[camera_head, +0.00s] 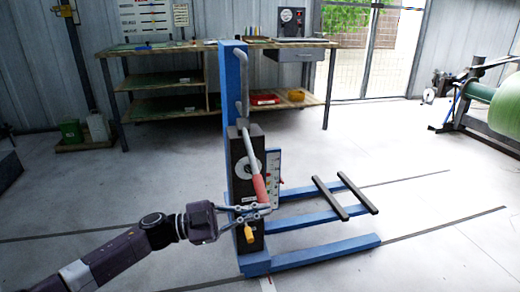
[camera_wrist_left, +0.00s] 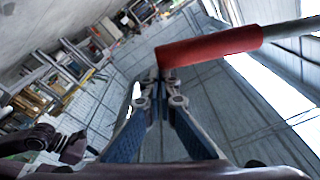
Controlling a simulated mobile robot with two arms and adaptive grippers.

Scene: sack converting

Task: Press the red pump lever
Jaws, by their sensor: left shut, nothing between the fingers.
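The red pump lever (camera_head: 260,188) is a red grip on a grey rod, slanting down from the dark pump housing on the blue lift's mast. In the left wrist view the red grip (camera_wrist_left: 208,48) crosses the upper right, with its end just beyond my fingertips. My left gripper (camera_head: 268,208) is shut and empty, with its fingertips at the lower end of the red grip. It also shows in the left wrist view (camera_wrist_left: 160,78). I cannot tell whether the fingertips touch the grip. My right gripper is not in view.
The blue lift (camera_head: 230,90) has forks (camera_head: 320,256) reaching right along the floor. A yellow-orange knob (camera_head: 249,235) sits below the lever. A workbench (camera_head: 165,50) stands behind, and a green roll (camera_head: 506,105) is at far right. Floor in front is clear.

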